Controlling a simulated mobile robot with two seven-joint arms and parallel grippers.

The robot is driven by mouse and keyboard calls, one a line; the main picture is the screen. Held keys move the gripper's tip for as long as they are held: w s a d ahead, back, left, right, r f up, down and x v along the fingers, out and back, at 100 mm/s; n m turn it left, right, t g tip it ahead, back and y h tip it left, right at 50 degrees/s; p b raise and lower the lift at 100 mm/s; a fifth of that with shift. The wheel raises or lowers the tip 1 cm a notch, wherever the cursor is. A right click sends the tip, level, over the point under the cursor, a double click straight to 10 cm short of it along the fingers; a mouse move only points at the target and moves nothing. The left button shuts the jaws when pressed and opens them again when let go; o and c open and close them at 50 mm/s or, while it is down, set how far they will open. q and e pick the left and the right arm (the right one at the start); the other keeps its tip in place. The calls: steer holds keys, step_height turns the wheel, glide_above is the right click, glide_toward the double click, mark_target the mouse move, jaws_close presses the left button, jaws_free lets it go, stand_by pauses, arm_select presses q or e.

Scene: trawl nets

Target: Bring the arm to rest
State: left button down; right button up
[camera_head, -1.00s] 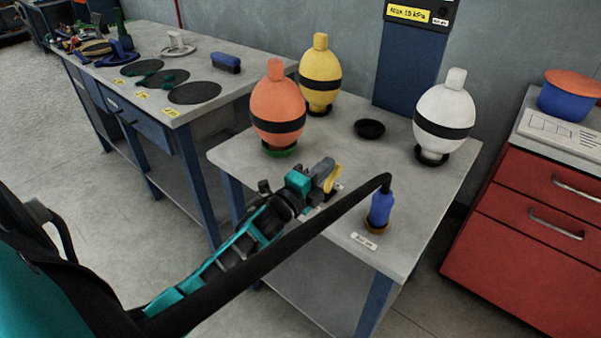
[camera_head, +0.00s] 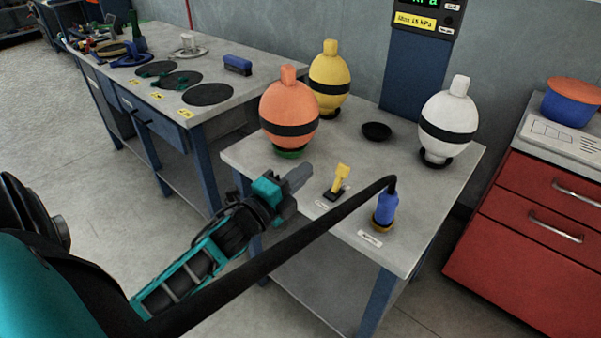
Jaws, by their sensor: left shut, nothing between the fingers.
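My left gripper (camera_head: 297,178) is shut and empty at the near left edge of the small grey table (camera_head: 400,240). Its teal and black arm comes in from the lower left. To its right, and apart from it, a yellow lever (camera_head: 341,178) stands on a black base on the tabletop. An orange float (camera_head: 288,108) with a black band stands just behind the gripper on a green ring. My right gripper is not in view.
A yellow float (camera_head: 329,74), a white float (camera_head: 447,117) and an empty black ring (camera_head: 376,131) are farther back. A blue nozzle (camera_head: 385,207) stands at front right; its black hose (camera_head: 260,262) crosses in front of my arm. Red drawers (camera_head: 525,235) stand at right.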

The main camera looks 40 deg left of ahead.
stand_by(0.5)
arm_select(q)
steer(key=s+d+f+n+g, duration=0.8)
steer(key=s+d+f+n, duration=0.6)
steer(key=f, duration=0.4)
steer(key=shift+s+n+h, duration=0.3)
steer(key=shift+s+n, duration=0.4)
steer(key=shift+n, duration=0.5)
